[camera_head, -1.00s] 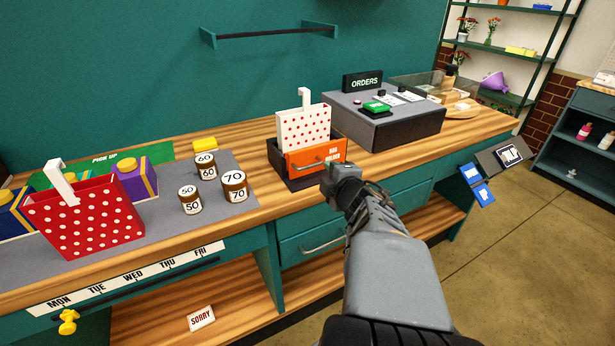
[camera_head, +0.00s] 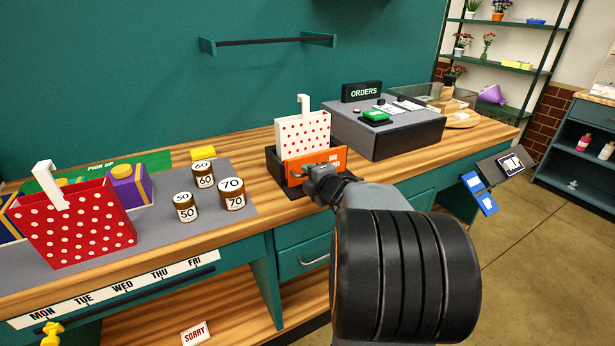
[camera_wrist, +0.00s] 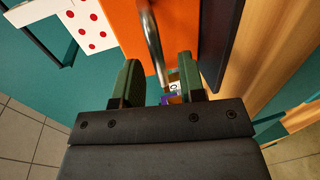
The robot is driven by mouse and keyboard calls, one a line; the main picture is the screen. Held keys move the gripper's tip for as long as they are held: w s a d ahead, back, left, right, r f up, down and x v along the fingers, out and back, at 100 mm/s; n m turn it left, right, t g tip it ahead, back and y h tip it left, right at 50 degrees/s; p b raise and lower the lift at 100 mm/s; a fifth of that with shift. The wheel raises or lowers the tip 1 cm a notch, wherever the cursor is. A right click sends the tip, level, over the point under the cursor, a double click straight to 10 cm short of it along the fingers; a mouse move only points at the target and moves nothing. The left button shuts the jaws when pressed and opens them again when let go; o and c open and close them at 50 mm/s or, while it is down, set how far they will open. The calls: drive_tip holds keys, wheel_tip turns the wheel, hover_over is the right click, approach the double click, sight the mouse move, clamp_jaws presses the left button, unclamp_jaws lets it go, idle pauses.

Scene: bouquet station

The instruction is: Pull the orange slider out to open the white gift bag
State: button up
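The white gift bag with red dots (camera_head: 303,133) stands upright in a dark holder (camera_head: 273,160) on the wooden counter. The orange slider (camera_head: 328,156) forms the holder's front. My gripper (camera_head: 313,175) is at the slider's front and hides most of its handle. In the wrist view my gripper (camera_wrist: 159,72) is open, with a finger on each side of the metal handle (camera_wrist: 152,40). I cannot tell whether either finger touches it. The orange front (camera_wrist: 120,25) and part of the dotted bag (camera_wrist: 88,28) show beyond.
The grey ORDERS box (camera_head: 385,132) stands right of the holder. Round weights (camera_head: 204,175) and a red dotted bag (camera_head: 75,228) are on the grey mat at left. Teal drawers with a metal pull (camera_head: 315,260) are below the counter edge. Bare wood lies between mat and holder.

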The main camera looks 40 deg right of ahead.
drive_tip(key=shift+x, duration=1)
clamp_jaws()
